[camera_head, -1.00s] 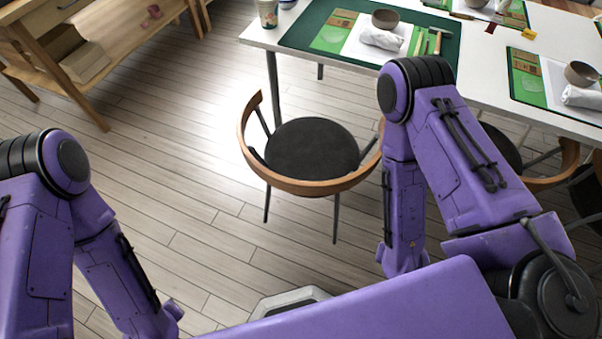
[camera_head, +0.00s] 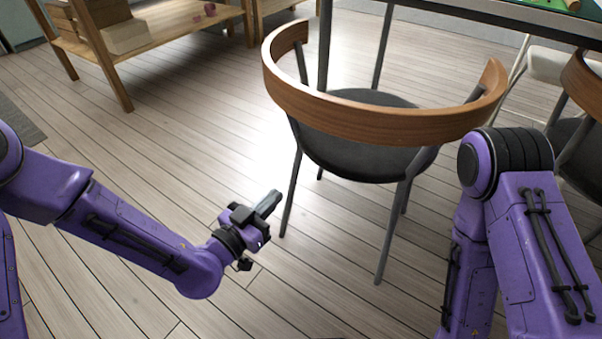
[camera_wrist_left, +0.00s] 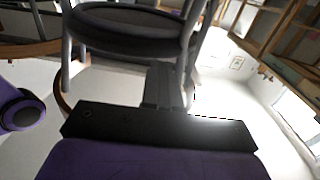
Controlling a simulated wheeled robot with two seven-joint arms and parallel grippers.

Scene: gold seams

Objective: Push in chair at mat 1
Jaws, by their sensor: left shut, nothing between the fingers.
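The chair (camera_head: 390,122) has a curved wooden back, a round dark seat and thin grey legs. It stands in the centre right of the head view, its back towards me, in front of the table (camera_head: 480,14). My left gripper (camera_head: 268,203) is shut and empty, low in front of the chair's left side and apart from it. In the left wrist view, the shut fingers (camera_wrist_left: 163,88) point towards the chair's legs and seat underside (camera_wrist_left: 125,28). My right arm shows at the right of the head view, but its gripper is out of view. The mat's number cannot be read.
A wooden shelf unit (camera_head: 170,28) stands at the upper left. Another chair (camera_head: 580,125) is at the right edge, with a white chair (camera_head: 545,65) beyond. The plank floor (camera_head: 190,140) between the shelf and the chair is clear.

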